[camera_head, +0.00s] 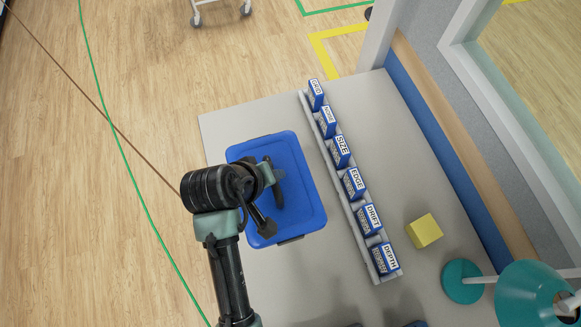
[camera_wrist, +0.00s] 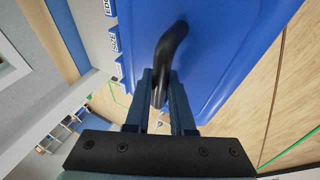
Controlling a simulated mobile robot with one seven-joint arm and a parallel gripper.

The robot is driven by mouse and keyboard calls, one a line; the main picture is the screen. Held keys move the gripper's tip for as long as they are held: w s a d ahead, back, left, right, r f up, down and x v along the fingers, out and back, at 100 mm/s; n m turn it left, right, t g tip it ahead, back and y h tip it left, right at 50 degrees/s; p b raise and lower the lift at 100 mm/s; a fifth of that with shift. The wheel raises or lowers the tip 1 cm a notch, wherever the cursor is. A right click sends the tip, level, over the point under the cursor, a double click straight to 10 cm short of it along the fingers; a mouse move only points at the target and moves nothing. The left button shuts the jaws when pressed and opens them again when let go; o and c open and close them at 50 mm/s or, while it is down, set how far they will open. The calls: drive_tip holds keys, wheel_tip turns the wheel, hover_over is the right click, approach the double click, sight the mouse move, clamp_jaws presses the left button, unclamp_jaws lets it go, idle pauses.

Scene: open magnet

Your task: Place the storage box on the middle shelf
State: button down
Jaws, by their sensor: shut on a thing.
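The storage box (camera_head: 301,207) is blue with a lid and a dark handle, at the left part of the grey table in the head view. In the wrist view its blue lid (camera_wrist: 228,45) fills the upper right, with the curved black handle (camera_wrist: 168,55) across it. My gripper (camera_head: 270,188) is over the lid. In the wrist view my gripper's fingers (camera_wrist: 160,98) are shut on the handle, one on each side. I cannot tell whether the box touches the table. A rack with several shelf-like levels (camera_wrist: 62,132) shows small at the lower left of the wrist view; I cannot tell which level is the middle.
A row of labelled blue-and-white blocks (camera_head: 341,152) stands in a grey rail right of the box. A yellow cube (camera_head: 424,231) and a teal lamp (camera_head: 530,290) are further right on the table (camera_head: 395,120). A wheeled cart (camera_head: 218,8) stands beyond it. Wooden floor at left is open.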

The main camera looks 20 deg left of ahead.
wheel_tip(320, 180, down, 5)
drive_tip(key=shift+w+a+r, duration=0.1)
drive_tip(key=shift+a, duration=0.05)
drive_tip(key=shift+f, duration=2.05)
drive_tip(key=shift+f, duration=0.2)
drive_tip(key=c, duration=0.8)
unclamp_jaws()
drive_tip(key=shift+o, duration=0.2)
drive_tip(key=v, duration=1.2)
drive_tip(key=shift+r, duration=0.2)
